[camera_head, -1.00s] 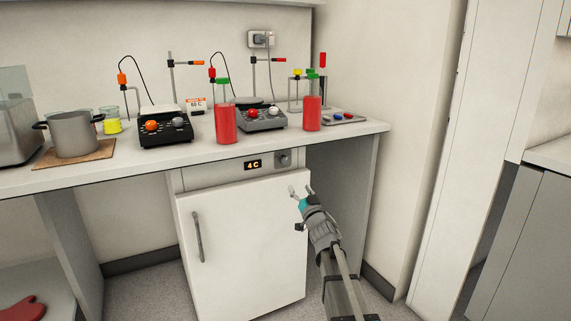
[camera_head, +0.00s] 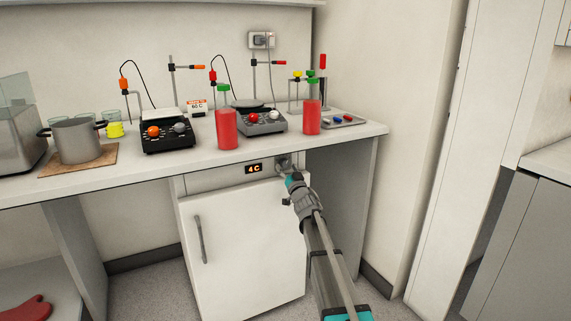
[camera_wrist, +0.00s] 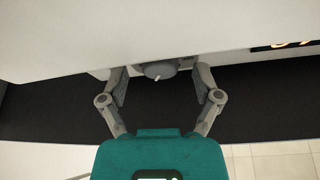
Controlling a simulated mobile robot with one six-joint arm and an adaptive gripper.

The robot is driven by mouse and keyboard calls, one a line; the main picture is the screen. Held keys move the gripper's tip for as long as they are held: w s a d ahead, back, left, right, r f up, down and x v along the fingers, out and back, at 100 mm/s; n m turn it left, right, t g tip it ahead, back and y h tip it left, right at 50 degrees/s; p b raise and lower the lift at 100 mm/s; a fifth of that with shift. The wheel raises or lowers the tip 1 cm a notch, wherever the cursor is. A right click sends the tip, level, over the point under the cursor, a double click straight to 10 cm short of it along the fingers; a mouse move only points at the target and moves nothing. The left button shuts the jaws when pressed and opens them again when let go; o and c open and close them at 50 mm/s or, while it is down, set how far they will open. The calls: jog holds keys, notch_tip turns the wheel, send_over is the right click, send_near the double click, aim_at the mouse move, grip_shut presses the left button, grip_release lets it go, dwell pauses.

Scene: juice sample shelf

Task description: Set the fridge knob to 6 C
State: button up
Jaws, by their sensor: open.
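The white fridge (camera_head: 245,235) stands under the bench. Its display (camera_head: 254,169) reads 4 C in the head view. The grey round knob (camera_head: 282,161) is on the panel to the right of the display, partly hidden by my gripper (camera_head: 286,167). In the wrist view the knob (camera_wrist: 160,70) lies between the fingertips of my gripper (camera_wrist: 160,82), with a small light pointer mark on it. The fingers are open, one on each side of the knob, with gaps visible between them and it. Part of the display (camera_wrist: 292,44) shows at the upper right there.
The bench top (camera_head: 190,157) overhangs the fridge panel just above my gripper. Two red bottles (camera_head: 227,130) (camera_head: 312,116), hotplates (camera_head: 168,138) and a pot (camera_head: 76,140) stand on it. A bench side panel (camera_head: 345,195) is to the right.

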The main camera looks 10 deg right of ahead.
jog(key=shift+w+a+r, duration=0.1)
jog(key=shift+w+r, duration=0.1)
jog(key=shift+w, duration=0.3)
grip_shut()
jog(key=shift+n+y, duration=0.4)
jog(key=shift+n, duration=0.1)
jog(key=shift+n+g+y, duration=0.4)
jog(key=shift+n+y, duration=0.5)
jog(key=shift+n, duration=1.05)
jog(key=shift+n+g+y, duration=0.4)
jog(key=shift+n+y, duration=0.5)
jog(key=shift+n, duration=1.05)
